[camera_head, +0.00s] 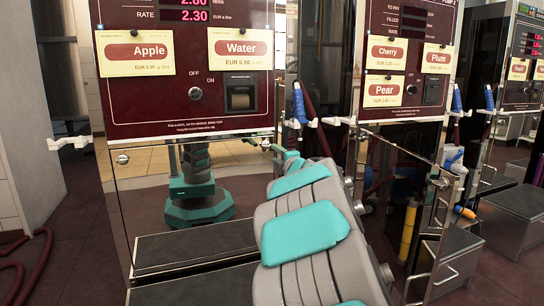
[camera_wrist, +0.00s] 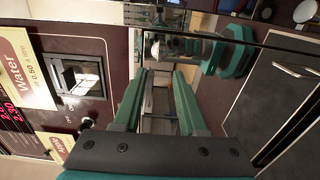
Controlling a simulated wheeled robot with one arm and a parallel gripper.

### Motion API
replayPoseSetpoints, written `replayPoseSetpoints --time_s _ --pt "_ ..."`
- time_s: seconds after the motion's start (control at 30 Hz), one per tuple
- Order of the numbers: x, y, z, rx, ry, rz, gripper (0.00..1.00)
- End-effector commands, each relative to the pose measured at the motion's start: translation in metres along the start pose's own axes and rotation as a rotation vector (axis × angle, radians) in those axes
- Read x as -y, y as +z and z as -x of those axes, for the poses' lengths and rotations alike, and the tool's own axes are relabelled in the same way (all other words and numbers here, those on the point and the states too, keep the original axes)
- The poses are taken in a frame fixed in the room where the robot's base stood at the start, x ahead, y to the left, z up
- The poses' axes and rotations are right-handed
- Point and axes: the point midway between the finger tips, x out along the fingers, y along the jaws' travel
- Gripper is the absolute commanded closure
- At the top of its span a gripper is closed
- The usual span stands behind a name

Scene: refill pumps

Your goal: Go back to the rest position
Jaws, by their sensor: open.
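My gripper (camera_wrist: 160,76) is open in the wrist view. Its two green fingers stand apart with nothing held between them. It faces the shiny lower front of the nearest pump (camera_head: 190,100), which bears the Apple label (camera_head: 135,52) and the Water label (camera_head: 240,48). In the head view my grey and teal arm reaches from the bottom middle toward this front, and it largely hides the gripper. The Water label (camera_wrist: 22,72) and the receipt slot (camera_wrist: 82,78) lie left of the fingers in the wrist view. Whether the fingertips touch the panel cannot be told.
A second pump with Cherry (camera_head: 387,52), Pear (camera_head: 384,90) and Plum (camera_head: 437,59) labels stands right of my arm. Blue nozzles (camera_head: 299,103) hang between pumps. A dark step (camera_head: 195,243) lies below the nearest pump. A red hose (camera_head: 35,265) lies on the floor at left.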

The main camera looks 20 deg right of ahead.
Motion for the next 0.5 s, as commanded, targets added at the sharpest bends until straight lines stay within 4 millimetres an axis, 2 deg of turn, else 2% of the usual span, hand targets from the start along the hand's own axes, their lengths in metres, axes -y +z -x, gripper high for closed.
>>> replayPoseSetpoints --time_s 0.3,0.37,0.5 --pt "-0.006 0.003 0.005 0.041 -0.014 -0.039 0.59" --pt "-0.008 0.008 0.013 0.093 -0.036 -0.082 0.59" --pt "-0.011 0.019 0.046 0.267 -0.114 -0.251 0.59"
